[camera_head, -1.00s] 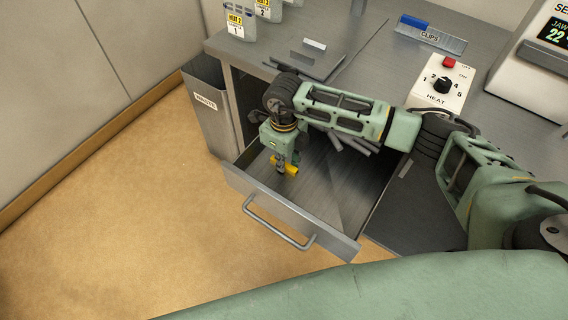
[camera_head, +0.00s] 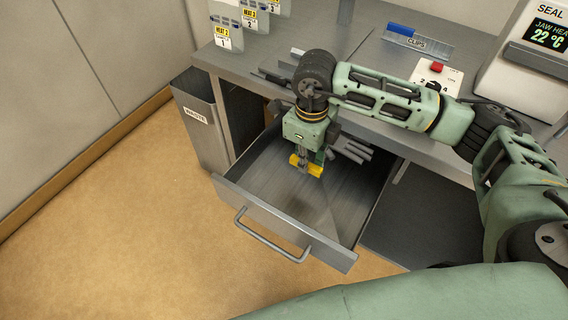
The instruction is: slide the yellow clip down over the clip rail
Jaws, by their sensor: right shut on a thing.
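The yellow clip (camera_head: 314,170) is between the fingers of my right gripper (camera_head: 303,158), which is shut on it and points down. Both are over the open metal drawer (camera_head: 345,212), and the clip looks raised above its floor. A metal rail labelled CLIPS (camera_head: 420,42) stands on the worktop at the back, with a blue clip (camera_head: 401,29) at its left end. My left gripper is not in view.
Several grey rods (camera_head: 352,150) lie at the drawer's back. A heat control box (camera_head: 437,75) and sealer (camera_head: 530,50) stand at the right of the worktop. Labelled holders (camera_head: 226,35) stand at the back left, and a waste bin (camera_head: 200,120) is left of the drawer.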

